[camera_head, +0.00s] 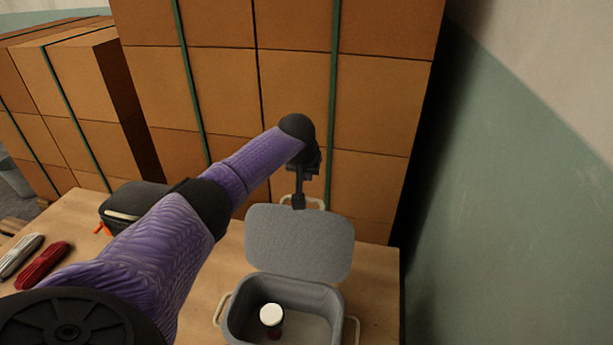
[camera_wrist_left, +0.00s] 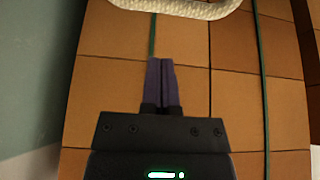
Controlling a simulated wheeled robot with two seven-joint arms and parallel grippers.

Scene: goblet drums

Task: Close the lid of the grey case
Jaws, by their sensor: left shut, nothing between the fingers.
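The grey case (camera_head: 237,318) stands on the table with its lid (camera_head: 300,240) raised at the back, leaning slightly backward. A jar with a white cap (camera_head: 271,315) is inside the case. My left gripper (camera_head: 299,201) is at the lid's upper edge, by a pale rope handle (camera_head: 315,203); whether it touches the lid I cannot tell. In the left wrist view its fingers (camera_wrist_left: 161,85) are together and empty, with a pale rope loop (camera_wrist_left: 180,8) beyond them at the top. My right gripper is not in view.
Stacked cardboard boxes (camera_head: 290,90) stand close behind the table. A black case (camera_head: 125,203), a red folded tool (camera_head: 42,265) and a grey one (camera_head: 20,254) lie at left. A wall (camera_head: 520,200) rises at right. Bare table (camera_head: 375,280) shows right of the case.

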